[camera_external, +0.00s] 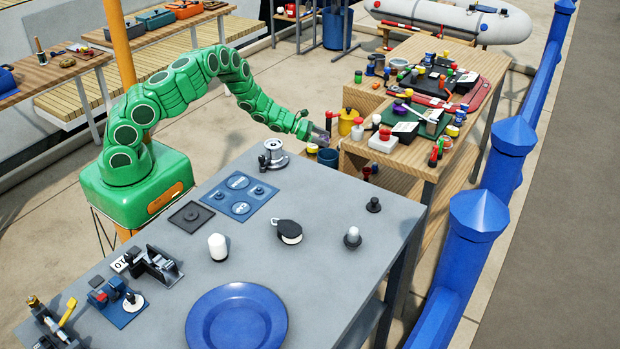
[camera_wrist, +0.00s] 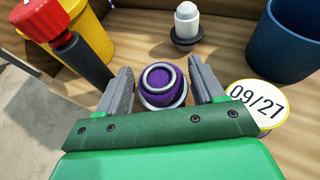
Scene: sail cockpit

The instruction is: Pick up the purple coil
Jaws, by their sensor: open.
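The purple coil (camera_wrist: 162,87) stands on a wooden surface in the wrist view, with a pale ring on its top and a light rim at its base. My gripper (camera_wrist: 160,82) is open, with one grey finger on each side of the coil. Gaps show between the coil and both fingers. In the external view my gripper (camera_external: 325,136) is at the near left end of the wooden bench. I cannot make out this coil there.
In the wrist view, a red-topped dark tool (camera_wrist: 75,50) and a yellow container (camera_wrist: 88,24) stand left. A white-topped piece (camera_wrist: 187,24) stands behind the coil. A blue cup (camera_wrist: 287,40) and a round "09/27" tag (camera_wrist: 258,104) are right. The wooden bench (camera_external: 355,150) is crowded.

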